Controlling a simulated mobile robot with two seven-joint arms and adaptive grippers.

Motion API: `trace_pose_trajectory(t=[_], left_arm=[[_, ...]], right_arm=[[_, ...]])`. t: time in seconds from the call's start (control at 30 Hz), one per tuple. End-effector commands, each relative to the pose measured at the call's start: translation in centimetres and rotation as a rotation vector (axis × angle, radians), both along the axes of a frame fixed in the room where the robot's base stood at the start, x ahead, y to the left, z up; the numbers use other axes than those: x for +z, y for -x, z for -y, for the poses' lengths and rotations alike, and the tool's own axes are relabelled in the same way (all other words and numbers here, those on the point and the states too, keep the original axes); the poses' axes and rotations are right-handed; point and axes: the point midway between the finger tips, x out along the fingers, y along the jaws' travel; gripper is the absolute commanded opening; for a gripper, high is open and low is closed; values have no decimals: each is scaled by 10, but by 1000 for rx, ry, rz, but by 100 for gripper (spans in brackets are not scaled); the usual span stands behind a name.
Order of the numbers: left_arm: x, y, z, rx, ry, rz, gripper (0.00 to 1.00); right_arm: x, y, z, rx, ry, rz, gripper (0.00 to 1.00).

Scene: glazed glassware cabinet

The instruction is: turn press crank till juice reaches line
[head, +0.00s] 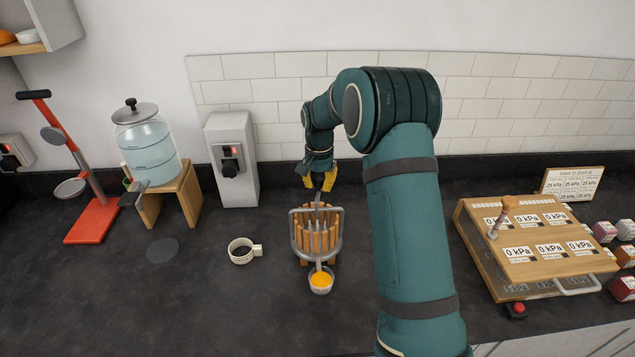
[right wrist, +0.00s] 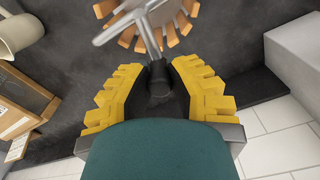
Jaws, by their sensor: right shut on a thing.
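The wooden-slatted press (head: 316,236) with its grey metal frame stands on the dark counter. A small cup (head: 321,288) with orange juice (head: 320,279) sits under its front spout. The line on the cup is too small to make out. My right gripper (head: 319,181) is above the back of the press. In the right wrist view, its yellow-padded fingers (right wrist: 160,82) are shut on the dark grip of the grey metal crank (right wrist: 147,28). The slats of the press (right wrist: 181,30) show behind the crank. My left gripper is not in view.
A white mug (head: 241,252) stands left of the press. Further left are a water dispenser (head: 146,146), a red lever stand (head: 95,219) and a grey switch box (head: 232,160). A wooden gauge panel (head: 535,240) is at the right. The counter between mug and dispenser is mostly clear.

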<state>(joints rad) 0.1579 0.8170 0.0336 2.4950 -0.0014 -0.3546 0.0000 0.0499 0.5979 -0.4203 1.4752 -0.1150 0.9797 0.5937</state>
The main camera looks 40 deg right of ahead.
Motion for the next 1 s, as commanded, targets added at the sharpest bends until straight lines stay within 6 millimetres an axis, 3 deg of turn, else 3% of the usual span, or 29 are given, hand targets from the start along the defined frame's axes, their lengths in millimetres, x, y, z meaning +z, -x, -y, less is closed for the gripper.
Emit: trace_pose_trajectory(t=[0.43,0.47,0.53,0.87,1.0], left_arm=[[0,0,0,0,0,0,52],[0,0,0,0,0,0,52],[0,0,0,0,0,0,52],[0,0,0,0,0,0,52],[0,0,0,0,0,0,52]], right_arm=[[0,1,1,-10,1,-1,0],[0,1,1,-10,1,-1,26],[0,1,1,-9,1,-1,51],[1,1,1,-9,1,-1,52],[12,0,1,-9,1,2,52]])
